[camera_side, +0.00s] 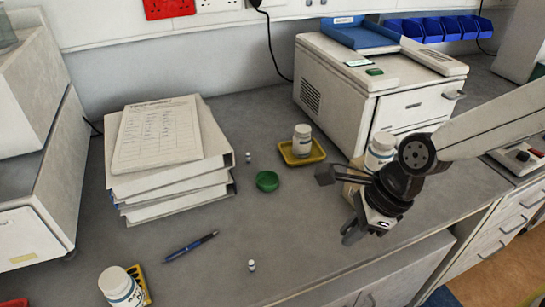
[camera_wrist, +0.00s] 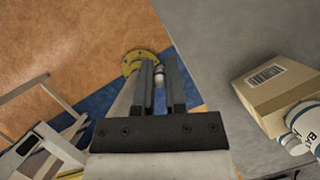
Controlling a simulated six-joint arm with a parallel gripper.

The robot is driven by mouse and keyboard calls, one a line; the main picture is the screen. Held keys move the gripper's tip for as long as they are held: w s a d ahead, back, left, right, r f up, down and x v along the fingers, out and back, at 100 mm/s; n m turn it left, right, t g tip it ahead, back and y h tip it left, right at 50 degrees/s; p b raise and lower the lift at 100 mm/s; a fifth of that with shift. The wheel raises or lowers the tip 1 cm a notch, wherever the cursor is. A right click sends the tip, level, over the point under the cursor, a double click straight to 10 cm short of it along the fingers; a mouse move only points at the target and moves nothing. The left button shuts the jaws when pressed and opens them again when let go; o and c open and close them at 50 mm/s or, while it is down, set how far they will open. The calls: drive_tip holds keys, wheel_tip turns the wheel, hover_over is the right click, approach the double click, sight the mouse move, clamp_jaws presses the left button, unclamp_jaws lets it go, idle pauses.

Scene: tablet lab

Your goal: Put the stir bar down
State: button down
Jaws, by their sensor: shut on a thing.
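My gripper (camera_side: 353,233) is low near the front edge of the bench in the side view, in front of a cardboard box and a white bottle. In the wrist view my gripper (camera_wrist: 160,82) is shut on a small grey, capsule-like piece (camera_wrist: 159,75), which appears to be the stir bar. Only its end shows between the two dark fingers. In the side view the fingers hide it, and I cannot tell how far it is from the bench.
The cardboard box (camera_wrist: 268,95) is right of my gripper. A shallow green dish (camera_side: 267,181), a yellow tray (camera_side: 290,158) with a bottle (camera_side: 302,140), a blue pen (camera_side: 191,246) and two tiny white vials (camera_side: 251,265) stand leftward. Folders (camera_side: 170,185) are stacked behind.

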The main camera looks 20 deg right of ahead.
drive_tip(key=w+d+m, duration=0.1)
drive_tip(key=w+m, duration=0.1)
drive_tip(key=w, duration=0.6)
drive_tip(key=w+d+m+t+h, duration=0.1)
drive_tip(key=w+m, duration=0.1)
drive_tip(key=w, duration=0.7)
drive_tip(key=shift+d+r, duration=0.15)
drive_tip(key=shift+d, duration=0.15)
approach(266, 182)
drive_tip(key=shift+a+f, duration=0.45)
drive_tip(key=shift+a, duration=0.05)
drive_tip(key=shift+w+a+f, duration=0.2)
drive_tip(key=shift+w+f, duration=0.3)
drive_tip(key=shift+f, duration=0.1)
drive_tip(key=shift+w+a+f, duration=0.1)
drive_tip(key=shift+w+f, duration=0.15)
drive_tip(key=shift+f, duration=1.55)
